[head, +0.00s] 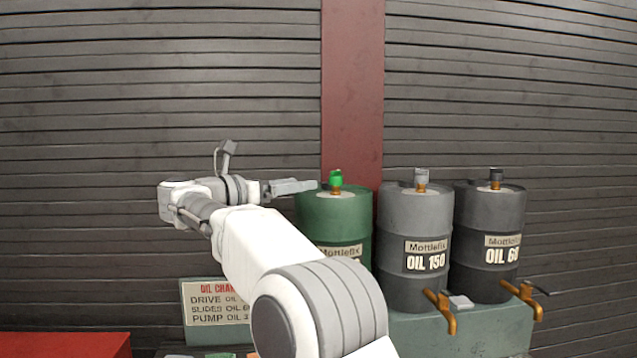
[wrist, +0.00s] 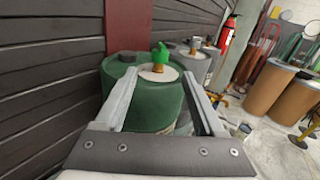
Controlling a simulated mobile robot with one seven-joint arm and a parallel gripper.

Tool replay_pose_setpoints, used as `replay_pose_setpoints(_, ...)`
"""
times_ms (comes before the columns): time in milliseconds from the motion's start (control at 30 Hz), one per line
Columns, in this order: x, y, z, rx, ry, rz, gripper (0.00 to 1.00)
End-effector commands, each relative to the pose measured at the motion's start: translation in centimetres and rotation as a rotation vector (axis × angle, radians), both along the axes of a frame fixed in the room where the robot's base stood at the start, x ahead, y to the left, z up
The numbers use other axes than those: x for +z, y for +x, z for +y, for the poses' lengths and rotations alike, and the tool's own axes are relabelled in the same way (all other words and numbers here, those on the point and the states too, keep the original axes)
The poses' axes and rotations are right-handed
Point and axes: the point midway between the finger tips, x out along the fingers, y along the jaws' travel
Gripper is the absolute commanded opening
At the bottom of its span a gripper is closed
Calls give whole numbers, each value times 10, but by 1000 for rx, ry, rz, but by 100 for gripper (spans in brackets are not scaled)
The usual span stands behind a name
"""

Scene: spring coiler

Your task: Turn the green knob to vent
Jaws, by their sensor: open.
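The green knob (head: 336,178) sits on a brass fitting on top of the green drum (head: 333,215), at the left of the drum row. In the wrist view the green knob (wrist: 160,53) stands upright between and beyond my open fingers, over a pale disc on the drum's lid. My gripper (head: 300,187) is at the left of the knob in the head view, level with the drum top, fingers pointing right. In the wrist view my gripper (wrist: 168,80) is open and empty, and its fingers do not touch the knob. My arm hides part of the green drum's front.
Two grey drums (head: 415,245) (head: 490,240) with grey and black knobs stand right of the green one on a green stand (head: 455,335). Brass taps (head: 440,308) stick out in front. A sign (head: 207,305) stands lower left. The wall is close behind.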

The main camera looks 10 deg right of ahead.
Motion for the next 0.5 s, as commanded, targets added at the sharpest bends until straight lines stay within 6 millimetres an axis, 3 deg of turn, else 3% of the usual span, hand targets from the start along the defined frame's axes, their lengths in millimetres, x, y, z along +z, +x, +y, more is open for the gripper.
replay_pose_setpoints(200,0,-23,37,2,0,0,71)
replay_pose_setpoints(500,0,-34,52,-1,1,1,71)
